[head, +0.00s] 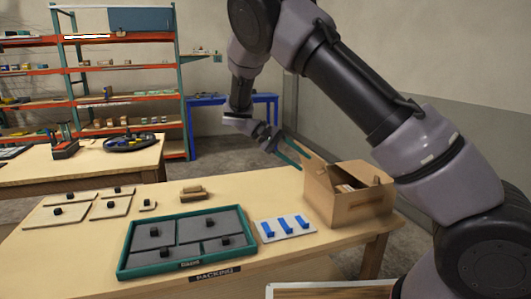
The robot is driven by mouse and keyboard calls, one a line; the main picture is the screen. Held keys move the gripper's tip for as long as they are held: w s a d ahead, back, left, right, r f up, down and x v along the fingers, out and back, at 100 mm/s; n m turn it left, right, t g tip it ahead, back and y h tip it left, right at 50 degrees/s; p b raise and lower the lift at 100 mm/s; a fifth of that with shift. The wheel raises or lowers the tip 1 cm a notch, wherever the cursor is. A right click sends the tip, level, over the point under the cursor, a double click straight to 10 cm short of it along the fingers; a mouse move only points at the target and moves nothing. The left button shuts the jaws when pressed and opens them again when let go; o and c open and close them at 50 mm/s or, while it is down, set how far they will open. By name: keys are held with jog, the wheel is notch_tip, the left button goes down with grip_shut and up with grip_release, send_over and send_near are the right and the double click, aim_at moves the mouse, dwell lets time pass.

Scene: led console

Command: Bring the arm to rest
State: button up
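My arm reaches in from the right side of the head view, arches over the top and hangs down at the far side of the table. My gripper (299,159) is in the air above the table's far edge, just left of the open cardboard box (345,208). Its teal fingers look spread apart, with nothing seen between them. They overlap the box's far left flap in the picture, and I cannot tell whether they touch it. The fingertips are small and partly blend with the box.
On the wooden table (165,238) are a green-rimmed tray (125,262) with grey knobbed panels, a white board with blue handles (286,228), several knobbed plates (110,208) and small brown blocks (193,193). Another table (90,165), shelves (100,70) and a blue bench (215,100) stand behind.

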jog(key=s+d+r+m+t+y, duration=0.2)
jog(key=s+d+r+t+y, duration=0.2)
jog(key=s+r, duration=0.6)
jog(key=s+d+r+m+t+y, duration=0.3)
jog(key=s+d+r+t+y, duration=0.2)
jog(key=s+d+r+y, duration=0.4)
notch_tip(320, 180, up, 2)
jog(key=shift+s+d+r, duration=0.25)
jog(key=shift+s+d, duration=0.6)
jog(key=shift+s, duration=0.2)
dwell(0.4)
